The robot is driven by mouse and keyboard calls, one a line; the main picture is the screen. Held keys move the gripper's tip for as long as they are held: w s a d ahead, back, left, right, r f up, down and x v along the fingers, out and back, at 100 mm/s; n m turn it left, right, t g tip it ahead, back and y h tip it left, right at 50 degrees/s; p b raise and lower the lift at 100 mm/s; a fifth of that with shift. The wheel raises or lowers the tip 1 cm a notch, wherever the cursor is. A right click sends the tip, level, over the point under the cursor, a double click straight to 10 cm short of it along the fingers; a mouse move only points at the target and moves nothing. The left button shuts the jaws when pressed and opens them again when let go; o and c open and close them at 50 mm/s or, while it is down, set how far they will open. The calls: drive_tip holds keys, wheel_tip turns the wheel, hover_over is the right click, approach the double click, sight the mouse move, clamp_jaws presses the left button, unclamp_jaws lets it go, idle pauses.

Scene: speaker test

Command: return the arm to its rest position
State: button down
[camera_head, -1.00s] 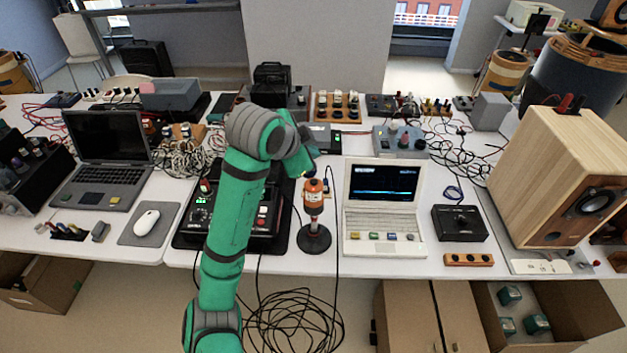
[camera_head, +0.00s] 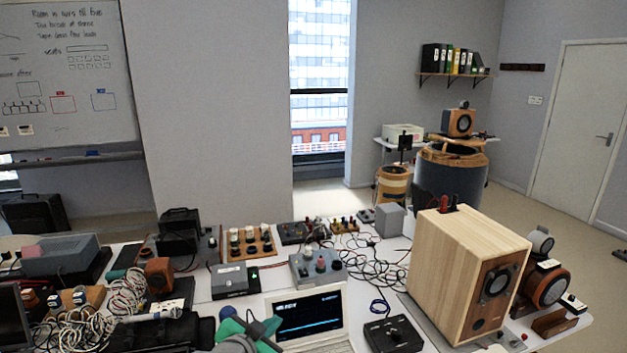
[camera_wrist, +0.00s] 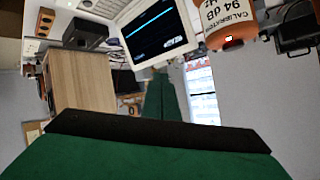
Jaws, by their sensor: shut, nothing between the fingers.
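My gripper (camera_wrist: 163,98) shows in the wrist view as green fingers close together, with nothing seen between them. The broad green and black part at the bottom of that view is my own arm's end. In the head view only a small green and grey piece of my arm shows at the bottom edge, in front of the white laptop (camera_head: 308,318); most of the arm is out of frame. An orange calibrator (camera_wrist: 228,32) with a white label appears at the upper right of the wrist view, apart from the fingers.
A large wooden speaker (camera_head: 455,275) stands on the table's right side, with a black knob box (camera_head: 393,335) left of it. Cables and small devices crowd the table, including a grey box (camera_head: 234,281). A wall and window (camera_head: 318,110) lie beyond.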

drive_tip(key=s+d+f+n+t, duration=0.2)
drive_tip(key=s+d+f+n, duration=0.3)
drive_tip(key=d+f, duration=0.45)
drive_tip(key=s+d+f+n+y, duration=0.2)
drive_tip(key=s+f+n+y, duration=0.15)
drive_tip(key=s+f, duration=0.8)
drive_tip(key=s+r, duration=0.2)
drive_tip(key=s, duration=1.3)
drive_tip(key=s+a+r+m+t, duration=0.1)
drive_tip(key=s+r, duration=0.1)
drive_tip(key=s, duration=1.3)
drive_tip(key=shift+a, duration=0.25)
